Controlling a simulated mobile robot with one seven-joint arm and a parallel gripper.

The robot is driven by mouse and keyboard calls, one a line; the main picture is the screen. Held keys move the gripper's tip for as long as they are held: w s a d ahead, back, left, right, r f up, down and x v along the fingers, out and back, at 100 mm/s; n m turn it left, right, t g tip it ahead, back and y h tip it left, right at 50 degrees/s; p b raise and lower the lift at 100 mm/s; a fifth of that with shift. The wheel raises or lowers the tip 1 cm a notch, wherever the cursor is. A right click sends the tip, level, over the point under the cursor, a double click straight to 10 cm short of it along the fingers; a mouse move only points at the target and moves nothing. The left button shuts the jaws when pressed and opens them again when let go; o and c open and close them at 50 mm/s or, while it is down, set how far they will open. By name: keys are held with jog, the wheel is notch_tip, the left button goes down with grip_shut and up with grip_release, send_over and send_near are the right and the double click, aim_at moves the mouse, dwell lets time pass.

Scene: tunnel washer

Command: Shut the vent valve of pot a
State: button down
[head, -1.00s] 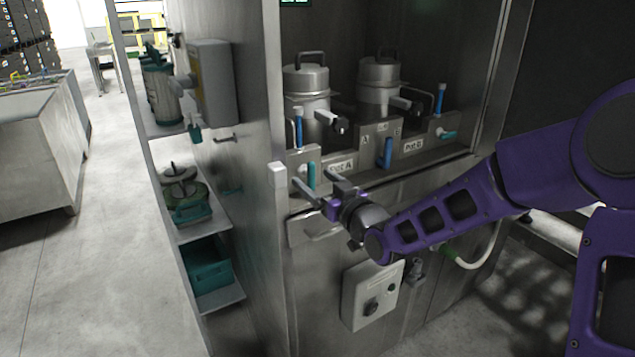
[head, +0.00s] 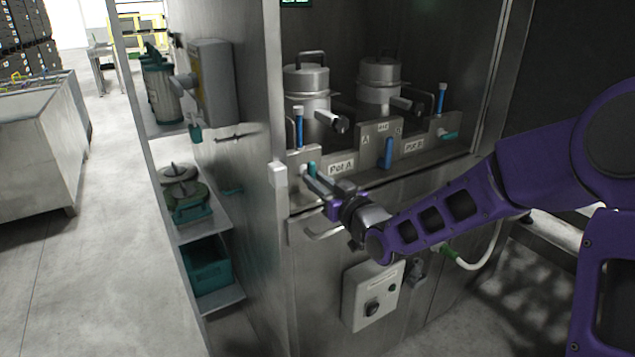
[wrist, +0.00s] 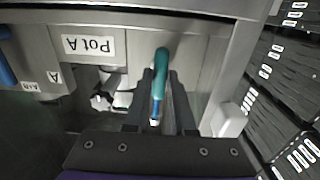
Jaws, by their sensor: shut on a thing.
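Pot A (head: 308,82) is a steel pot with a lidded top, standing behind a steel panel with the label "Pot A" (head: 341,167). A teal lever (head: 312,168) stands at the panel left of that label. In the wrist view the teal lever (wrist: 161,62) lies between the two dark fingers of my gripper (wrist: 161,97), its white and blue end toward the palm. My gripper (head: 318,185) is shut on it in front of the panel. The fingers partly hide the lever in the head view.
A grey control box (head: 372,293) is below.

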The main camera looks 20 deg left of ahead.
jog(key=shift+f+b, duration=0.25)
jog(key=shift+b, duration=0.2)
jog(key=shift+r+m, duration=0.25)
jog(key=shift+m, duration=0.05)
jog(key=m, duration=0.7)
jog(key=shift+d, duration=0.1)
jog(key=shift+r+m+p, duration=0.2)
jog(key=shift+m+p, duration=0.5)
jog(key=shift+p, duration=0.05)
jog(key=m+p, duration=0.2)
jog(key=m, duration=0.1)
jog(key=shift+m+p, duration=0.35)
jog(key=shift+m, duration=0.05)
jog(key=m+p, duration=0.1)
jog(key=m, duration=0.2)
jog(key=shift+m+p, duration=0.3)
jog(key=shift+p, duration=0.05)
jog(key=shift+f+m+p, duration=0.2)
jog(key=shift+m+p, duration=0.15)
jog(key=shift+m, duration=1.05)
